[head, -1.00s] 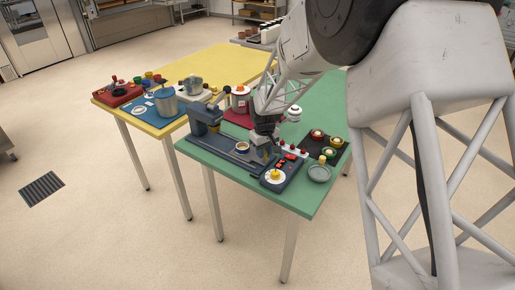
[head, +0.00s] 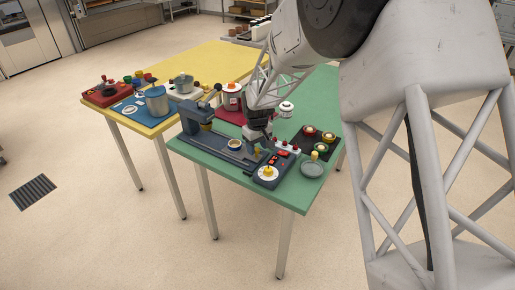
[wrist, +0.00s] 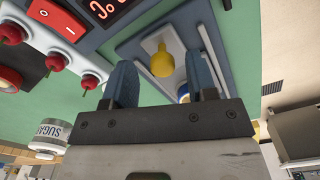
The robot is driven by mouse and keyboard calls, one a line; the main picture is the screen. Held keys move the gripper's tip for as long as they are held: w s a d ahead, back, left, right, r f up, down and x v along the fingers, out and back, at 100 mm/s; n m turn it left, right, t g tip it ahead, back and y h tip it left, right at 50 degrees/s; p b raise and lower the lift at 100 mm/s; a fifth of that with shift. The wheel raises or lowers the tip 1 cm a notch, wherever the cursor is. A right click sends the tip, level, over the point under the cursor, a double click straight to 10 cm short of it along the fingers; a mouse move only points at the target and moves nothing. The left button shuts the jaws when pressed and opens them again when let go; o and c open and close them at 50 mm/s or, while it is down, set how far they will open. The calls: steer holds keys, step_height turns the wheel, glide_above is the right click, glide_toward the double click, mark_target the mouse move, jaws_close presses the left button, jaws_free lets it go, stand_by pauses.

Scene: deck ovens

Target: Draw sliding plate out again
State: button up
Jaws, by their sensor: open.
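The blue-grey press (head: 193,118) stands on the green table, with a long flat base running right from its column. A small cup (head: 234,144) sits on this base. A light plate (wrist: 137,45) with a yellow knob (wrist: 162,60) shows in the wrist view; I take it for the sliding plate. My gripper (wrist: 162,85) is open, its two blue fingers apart. In the wrist view the knob appears between and just beyond the fingertips; I cannot tell whether they touch it. In the head view my gripper (head: 256,148) is low over the base's right end and hides part of it.
A grey dish (head: 312,170) and a dark tray (head: 303,146) lie further right.

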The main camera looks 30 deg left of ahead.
steer(key=shift+r, duration=3.45)
steer(key=s+d+r+m, duration=0.2)
steer(key=d+r, duration=0.4)
steer(key=d, duration=0.6)
steer(key=s+d+r+m+t, duration=0.15)
steer(key=d+r, duration=0.35)
steer(key=d, duration=0.8)
steer(key=s+d+r+m, duration=0.25)
steer(key=d+r, duration=0.35)
steer(key=d, duration=0.6)
steer(key=s+d+m+t, duration=0.1)
steer(key=s+d+m, duration=0.6)
steer(key=s+d, duration=1.7)
steer(key=shift+m, duration=0.4)
